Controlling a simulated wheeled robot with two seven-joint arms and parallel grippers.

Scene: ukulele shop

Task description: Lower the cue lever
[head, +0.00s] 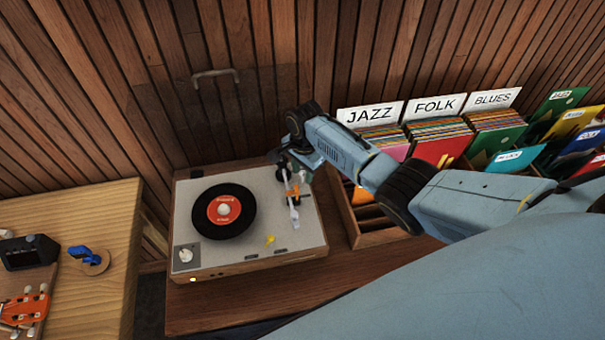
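A turntable (240,259) with a pale top and wooden sides stands on the wooden counter. A black record with a red label (223,209) lies on its platter. The tonearm (293,208) is at the right of the deck, its front end off the record's right edge. My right gripper (291,181) reaches down over the rear right of the deck, at the tonearm base. Small orange parts show there. The cue lever cannot be made out clearly; the gripper and tonearm crowd that spot. Whether the fingers are open or shut is unclear. My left gripper is not in view.
A raised clear lid with a handle (215,73) stands behind the deck. Record bins labelled JAZZ (370,114), FOLK (440,104) and BLUES (493,98) are at the right, beneath my arm. A lighter wooden table (115,215) at left holds a blue clip (88,255) and an orange ukulele headstock (22,309).

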